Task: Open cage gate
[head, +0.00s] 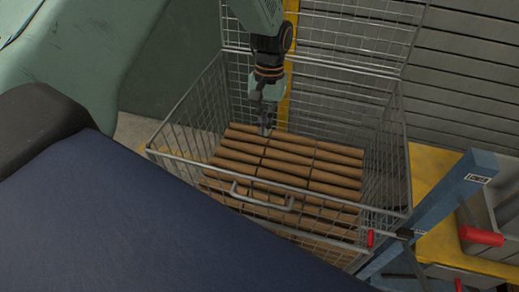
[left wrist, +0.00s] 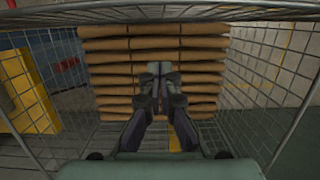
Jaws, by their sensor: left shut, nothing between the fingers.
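The wire mesh cage (head: 395,150) stands with its top uncovered, holding stacked brown rolls (head: 290,160). A mesh panel (head: 350,40) rises upright behind the cage's back edge; I cannot tell whether it is the gate. A metal loop handle (head: 262,196) sits at the cage's front side. My left gripper (head: 265,128) points down over the rolls, inside the cage outline, apart from the handle. In the left wrist view its fingers (left wrist: 160,82) are together and empty, with the rolls (left wrist: 108,75) beyond and mesh (left wrist: 265,85) either side. My right gripper is out of view.
Grey slatted panels (head: 470,70) stand behind. A dark blue surface (head: 120,220) fills the lower left, close to the cage's front.

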